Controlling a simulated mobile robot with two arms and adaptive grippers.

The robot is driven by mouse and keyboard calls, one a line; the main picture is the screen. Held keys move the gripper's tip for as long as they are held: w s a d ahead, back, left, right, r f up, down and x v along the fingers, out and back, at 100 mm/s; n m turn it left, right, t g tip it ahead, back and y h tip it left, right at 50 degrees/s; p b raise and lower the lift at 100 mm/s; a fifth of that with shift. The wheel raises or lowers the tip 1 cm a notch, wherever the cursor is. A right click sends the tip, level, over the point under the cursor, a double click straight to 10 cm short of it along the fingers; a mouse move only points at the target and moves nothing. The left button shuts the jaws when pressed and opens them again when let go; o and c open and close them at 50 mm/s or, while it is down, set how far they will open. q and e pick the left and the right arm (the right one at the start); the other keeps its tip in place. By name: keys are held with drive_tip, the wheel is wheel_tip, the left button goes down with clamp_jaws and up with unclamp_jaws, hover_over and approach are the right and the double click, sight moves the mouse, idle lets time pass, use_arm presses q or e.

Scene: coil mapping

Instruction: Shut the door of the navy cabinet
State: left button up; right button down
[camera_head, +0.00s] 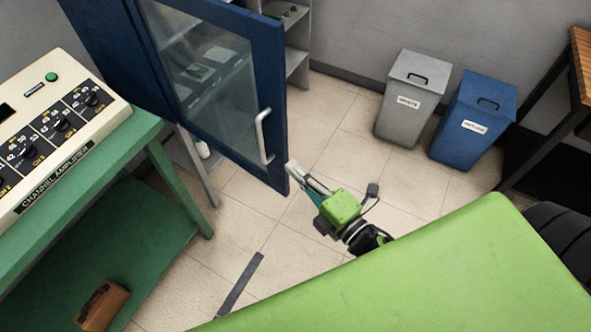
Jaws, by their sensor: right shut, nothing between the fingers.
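The navy cabinet (97,40) stands at the top left. Its door (273,88), a navy frame around a glass pane (205,85), stands open, swung out into the room. A pale bar handle (262,138) is on the door near its free edge. My right gripper (293,172) is shut and empty. Its fingertips are at the lower corner of the door's free edge, to the right of and below the handle; I cannot tell whether they touch the door. My left gripper is not in view.
A green bench (150,128) with a channel amplifier (55,125) stands at the left. A grey bin (410,95) and a blue bin (475,115) stand by the back wall. A wooden table (582,50) is at the right. Floor between door and bins is clear.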

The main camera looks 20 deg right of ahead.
sight(276, 150)
drive_tip(key=p+x, duration=0.2)
drive_tip(key=x, duration=0.4)
drive_tip(key=shift+w+a+r, duration=0.1)
drive_tip(key=shift+w, duration=0.2)
drive_tip(key=shift+w+a, duration=0.15)
drive_tip(key=shift+w, duration=0.4)
